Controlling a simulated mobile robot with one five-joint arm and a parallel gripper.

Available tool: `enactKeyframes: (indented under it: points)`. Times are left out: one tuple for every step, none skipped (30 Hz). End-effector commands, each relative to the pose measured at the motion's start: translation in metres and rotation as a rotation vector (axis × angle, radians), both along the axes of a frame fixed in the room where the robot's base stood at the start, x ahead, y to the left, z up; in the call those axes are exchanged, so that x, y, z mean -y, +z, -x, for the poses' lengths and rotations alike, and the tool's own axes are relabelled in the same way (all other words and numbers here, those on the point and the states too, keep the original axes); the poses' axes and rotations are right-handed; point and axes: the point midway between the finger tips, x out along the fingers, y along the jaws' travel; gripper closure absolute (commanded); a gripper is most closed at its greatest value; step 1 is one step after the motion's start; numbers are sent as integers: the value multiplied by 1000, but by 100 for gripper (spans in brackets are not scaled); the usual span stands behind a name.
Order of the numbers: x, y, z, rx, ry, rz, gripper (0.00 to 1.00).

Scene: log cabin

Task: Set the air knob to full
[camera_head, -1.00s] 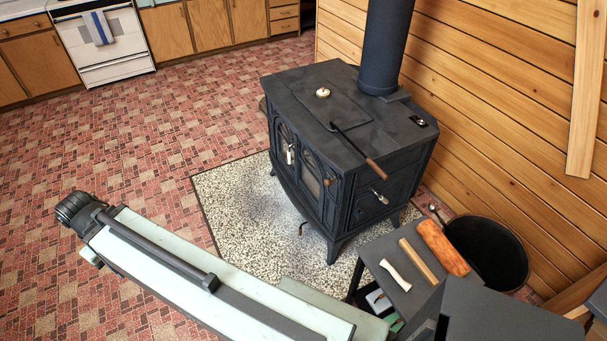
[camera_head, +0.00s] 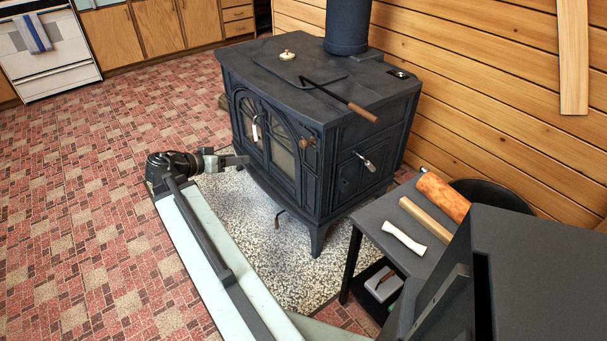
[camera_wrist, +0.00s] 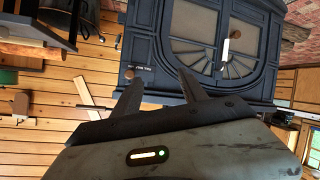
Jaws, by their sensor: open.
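The black stove (camera_head: 290,90) stands on a speckled hearth pad. A small round brown knob (camera_head: 307,143) sits at the upper right of its front, beside the glass doors. It also shows in the wrist view (camera_wrist: 129,73), which is upside down, next to a small plate with unreadable lettering. I take it for the air knob; its setting cannot be read. My gripper (camera_head: 243,160) is left of the knob in the head view, in front of the doors. In the wrist view my gripper (camera_wrist: 160,88) has its two fingers spread and empty, apart from the knob.
A white door handle (camera_head: 255,129) hangs on the stove front. A side handle (camera_head: 365,162) and a wooden-handled poker (camera_head: 345,103) are on the stove's right side and top. A dark side table (camera_head: 385,215) with several items stands at right. Floor at left is clear.

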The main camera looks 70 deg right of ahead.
Motion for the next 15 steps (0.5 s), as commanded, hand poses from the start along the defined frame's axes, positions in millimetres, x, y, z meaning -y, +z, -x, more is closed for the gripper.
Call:
enactKeyframes:
  points:
    - [28, -35, 27, 25, -72, 102, 50]
    - [41, -35, 41, 39, -108, 166, 50]
    - [57, -36, 58, 57, -148, 245, 50]
    - [66, -36, 70, 67, -172, 297, 50]
    - [74, -35, 80, 76, -192, 347, 50]
    - [84, -34, 93, 88, -214, 404, 50]
    - [89, -32, 101, 95, -227, 440, 50]
    - [93, -31, 107, 99, -236, 472, 50]
    - [98, -28, 114, 105, -246, 506, 50]
    - [100, -26, 118, 108, -250, 526, 50]
    - [102, -25, 120, 111, -253, 540, 50]
    - [103, -22, 122, 113, -256, 553, 50]
    - [104, -20, 124, 113, -257, 560, 50]
    - [104, -19, 124, 115, -258, 563, 50]
    - [105, -18, 124, 116, -258, 564, 50]
